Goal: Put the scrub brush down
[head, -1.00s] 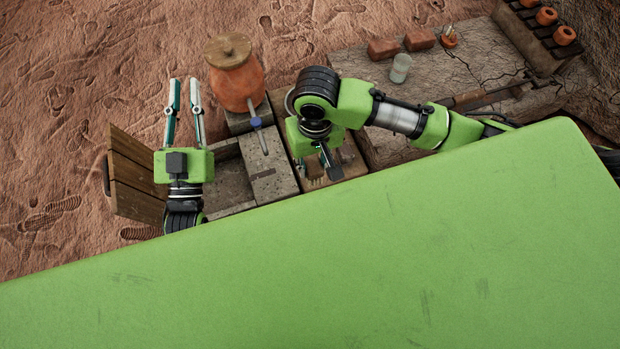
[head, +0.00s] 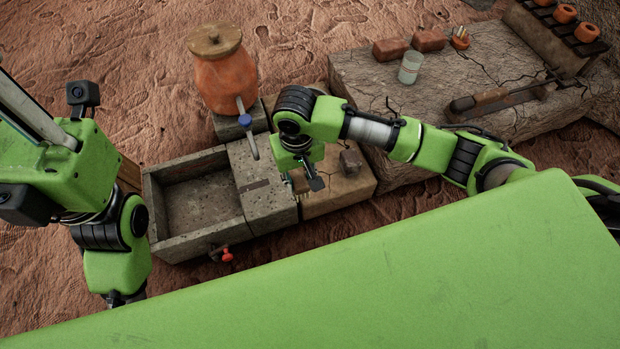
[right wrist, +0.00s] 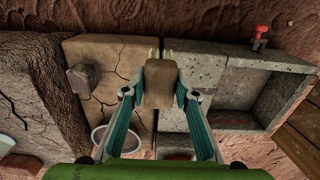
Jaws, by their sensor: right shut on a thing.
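My right gripper (head: 303,183) hangs over the pale cracked slab (head: 338,194) beside the stone basin. In the right wrist view its two fingers (right wrist: 160,90) are shut on the scrub brush (right wrist: 160,84), a brown block with pale bristles showing at its far end. The brush is near the seam between the slab (right wrist: 103,58) and the grey stone; I cannot tell whether it touches either. In the head view the arm mostly hides it. My left gripper (head: 35,120) is at the left edge, its fingertips out of frame.
A brown block (head: 349,162) sits on the slab. The stone basin (head: 196,240) has a red tap (head: 227,255). A lidded clay jar (head: 224,80) stands behind. A round-rimmed vessel (right wrist: 120,138) is near the gripper. A glass (head: 410,67) and bricks (head: 390,49) stand on the cracked bench.

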